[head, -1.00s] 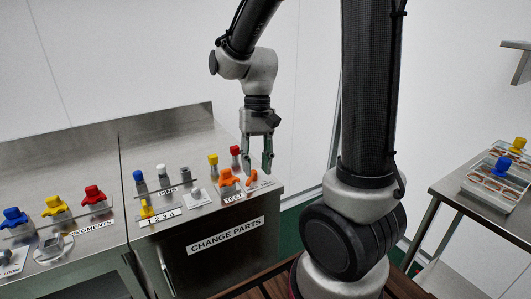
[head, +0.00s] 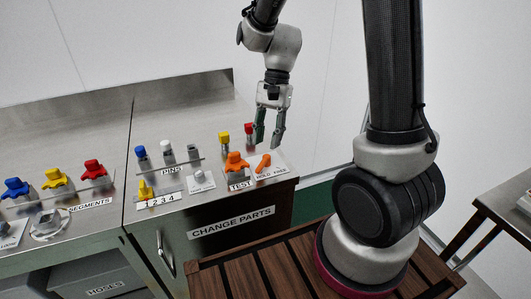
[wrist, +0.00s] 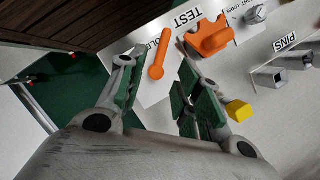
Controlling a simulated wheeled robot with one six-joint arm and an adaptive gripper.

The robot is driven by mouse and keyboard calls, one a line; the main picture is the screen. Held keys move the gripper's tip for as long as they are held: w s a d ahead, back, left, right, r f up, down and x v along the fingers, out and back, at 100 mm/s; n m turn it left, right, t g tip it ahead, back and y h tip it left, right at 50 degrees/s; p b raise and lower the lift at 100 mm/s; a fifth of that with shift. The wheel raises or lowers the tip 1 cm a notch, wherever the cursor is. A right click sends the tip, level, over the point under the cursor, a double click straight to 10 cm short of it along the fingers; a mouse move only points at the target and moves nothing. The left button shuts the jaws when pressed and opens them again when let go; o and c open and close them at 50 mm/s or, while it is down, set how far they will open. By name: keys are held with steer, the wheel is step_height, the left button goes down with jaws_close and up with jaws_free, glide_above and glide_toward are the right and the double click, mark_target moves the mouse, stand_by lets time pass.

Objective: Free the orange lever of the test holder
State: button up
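The orange lever (head: 264,162) is on the bench top at the right end, beside the HOLD FREE label. It also shows in the wrist view (wrist: 157,61), between my fingers in the picture and beyond them. The orange knobbed piece of the test holder (head: 236,163) stands left of it at the TEST label and shows in the wrist view (wrist: 209,38). My gripper (head: 267,146) is open and empty, pointing down above the lever; in the wrist view (wrist: 160,85) its green pads are spread. I see no contact with the lever.
A yellow pin (head: 224,139) and a red pin (head: 249,134) stand behind the lever, close to my fingers. A wooden slatted surface (head: 240,272) lies in front of the CHANGE PARTS cabinet (head: 230,215).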

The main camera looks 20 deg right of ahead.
mark_target(264, 160)
steer(key=x, duration=0.5)
steer(key=shift+f, duration=0.1)
steer(key=shift+c, duration=0.4)
jaws_close()
